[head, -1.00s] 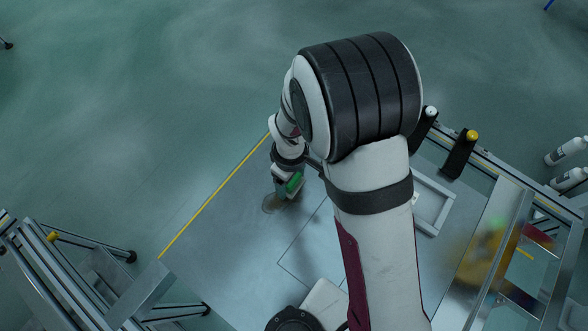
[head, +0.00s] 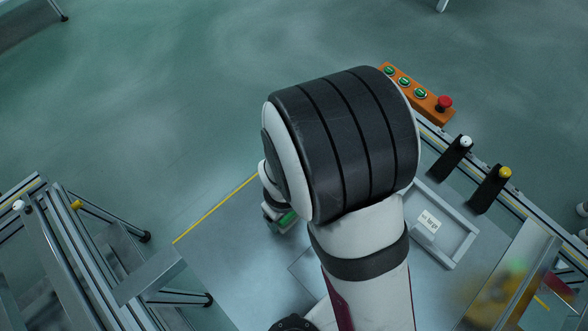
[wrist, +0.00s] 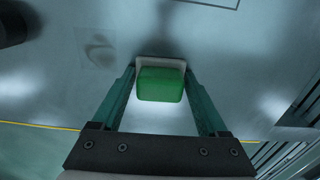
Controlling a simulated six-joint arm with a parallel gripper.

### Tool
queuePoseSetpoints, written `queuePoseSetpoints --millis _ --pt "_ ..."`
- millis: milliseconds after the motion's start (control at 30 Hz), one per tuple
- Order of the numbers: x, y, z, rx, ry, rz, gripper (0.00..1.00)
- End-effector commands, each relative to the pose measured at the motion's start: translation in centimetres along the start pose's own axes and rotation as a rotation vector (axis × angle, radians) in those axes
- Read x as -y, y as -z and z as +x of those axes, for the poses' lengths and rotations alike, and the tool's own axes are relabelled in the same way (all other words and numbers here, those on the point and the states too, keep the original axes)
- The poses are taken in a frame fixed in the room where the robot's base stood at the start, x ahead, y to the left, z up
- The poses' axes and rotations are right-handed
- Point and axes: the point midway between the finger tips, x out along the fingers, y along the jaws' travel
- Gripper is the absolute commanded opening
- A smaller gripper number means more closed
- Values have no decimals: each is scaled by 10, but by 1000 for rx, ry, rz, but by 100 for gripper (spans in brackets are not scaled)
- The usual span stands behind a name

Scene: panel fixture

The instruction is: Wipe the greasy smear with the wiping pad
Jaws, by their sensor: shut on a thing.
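The wiping pad (wrist: 160,86) has a green block on a pale base. My gripper (wrist: 160,72) is shut on it, with one finger on each side, in the wrist view. In the head view a bit of the green pad (head: 287,219) shows at my gripper (head: 281,222), low over the panel. A faint, ring-like greasy smear (wrist: 98,49) lies on the grey panel (wrist: 60,98), up and to the left of the pad in the wrist view. The smear cannot be made out in the head view. Whether the pad touches the panel cannot be told.
A pale tray frame (head: 462,250) with a small label lies right of my arm. Black posts with a white knob (head: 465,142) and a yellow knob (head: 505,172) stand on the right rail. An orange button box (head: 415,96) is behind. Metal framing (head: 100,250) stands at left.

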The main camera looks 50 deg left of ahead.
Motion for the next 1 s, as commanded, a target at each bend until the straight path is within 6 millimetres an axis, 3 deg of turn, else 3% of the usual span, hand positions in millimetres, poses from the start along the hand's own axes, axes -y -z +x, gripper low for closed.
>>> queuePoseSetpoints --millis 67,1000 --pt "8 0 0 1 1 -2 16" --pt "-79 -2 0 1 0 3 16"
